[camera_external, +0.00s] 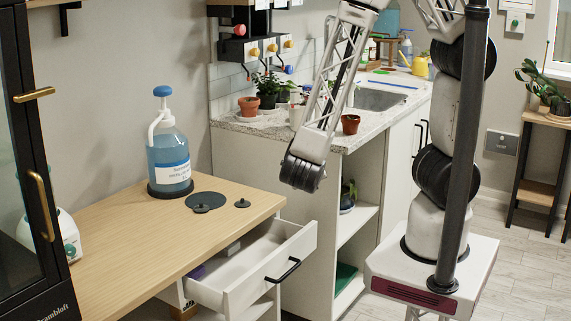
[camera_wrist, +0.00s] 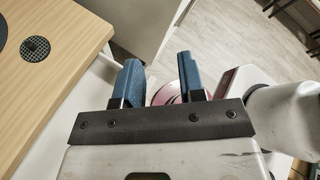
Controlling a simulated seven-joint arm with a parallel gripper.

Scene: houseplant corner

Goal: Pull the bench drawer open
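The bench drawer (camera_external: 258,268) is a white box with a black bar handle (camera_external: 283,270) on its front. In the external view it stands pulled out from under the wooden bench top (camera_external: 130,235), and its inside shows. A small purple thing lies in its left part. In the wrist view my gripper (camera_wrist: 158,80) is open, its two blue fingers apart with no object seen held between them. The drawer handle is not seen in that view. In the external view my arm's dark lower joint hangs above and behind the drawer; the gripper fingers cannot be made out there.
On the bench stand a blue-liquid bottle (camera_external: 169,150), a dark disc (camera_external: 205,202) and a small dark round piece (camera_external: 242,203). The counter (camera_external: 335,130) with pots is behind the drawer, above open shelves (camera_external: 355,228). Floor (camera_wrist: 225,35) shows beyond the fingers.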

